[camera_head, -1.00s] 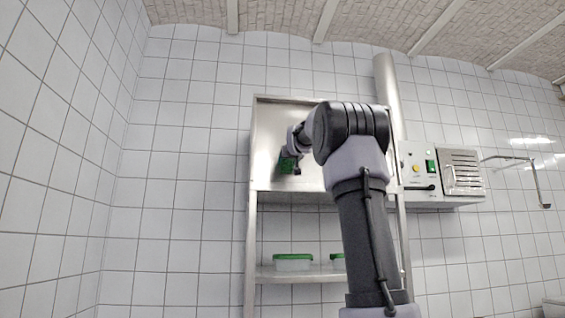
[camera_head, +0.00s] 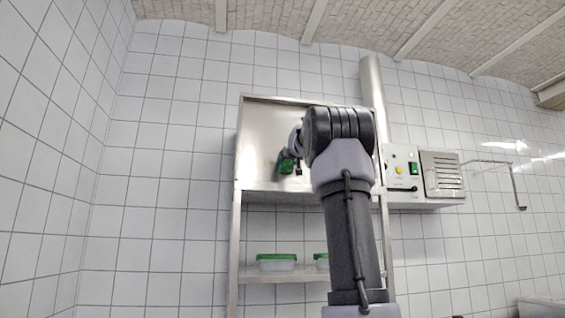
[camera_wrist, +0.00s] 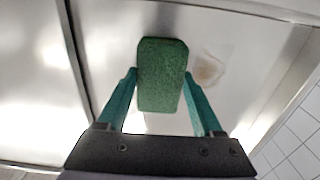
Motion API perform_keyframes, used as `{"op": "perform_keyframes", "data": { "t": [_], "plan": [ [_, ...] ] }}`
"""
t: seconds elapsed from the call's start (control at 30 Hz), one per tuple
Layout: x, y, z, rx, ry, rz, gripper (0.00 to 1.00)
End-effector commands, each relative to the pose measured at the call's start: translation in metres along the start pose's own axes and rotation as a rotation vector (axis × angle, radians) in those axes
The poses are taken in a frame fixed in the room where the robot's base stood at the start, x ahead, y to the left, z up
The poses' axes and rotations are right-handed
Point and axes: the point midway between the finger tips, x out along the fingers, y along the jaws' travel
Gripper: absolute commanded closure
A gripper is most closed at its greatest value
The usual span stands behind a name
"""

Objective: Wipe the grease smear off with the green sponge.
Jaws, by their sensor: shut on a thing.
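The green sponge (camera_wrist: 161,78) is held between the two teal fingers of my gripper (camera_wrist: 160,82) in the wrist view. It also shows small in the head view (camera_head: 285,166), in front of the steel panel. The grease smear (camera_wrist: 209,71) is a faint brownish ring-like mark on the steel surface (camera_wrist: 235,50), just right of the sponge in the wrist view. The sponge does not cover it there. I cannot tell whether the sponge touches the steel. The smear cannot be made out in the head view.
A steel frame edge (camera_wrist: 285,88) and white tiles lie right of the smear. Below the panel, a shelf (camera_head: 305,278) holds clear green-lidded boxes (camera_head: 276,263). A control box with buttons (camera_head: 400,172) and a vertical pipe (camera_head: 373,95) are on the right.

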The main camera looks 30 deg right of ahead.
Motion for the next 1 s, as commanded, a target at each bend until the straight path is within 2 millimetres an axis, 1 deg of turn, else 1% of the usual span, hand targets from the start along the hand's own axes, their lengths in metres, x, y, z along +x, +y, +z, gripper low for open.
{"op": "perform_keyframes", "data": {
  "t": [0.03, 0.13, 0.27, 0.4, 0.53, 0.8, 1.0],
  "plan": [
    [0.0, 0.007, 0.001, 0.001, -0.002, 0.004, 0.77],
    [0.0, 0.015, 0.001, 0.0, -0.002, 0.004, 0.77],
    [-0.001, 0.019, 0.001, 0.0, -0.001, 0.003, 0.77],
    [0.003, 0.019, 0.001, -0.001, -0.001, 0.001, 0.77],
    [0.002, 0.011, 0.0, -0.001, -0.001, -0.002, 0.77],
    [0.002, -0.014, 0.001, -0.001, -0.002, -0.006, 0.77],
    [0.001, -0.021, 0.002, 0.0, -0.003, -0.005, 0.77]
  ]
}}
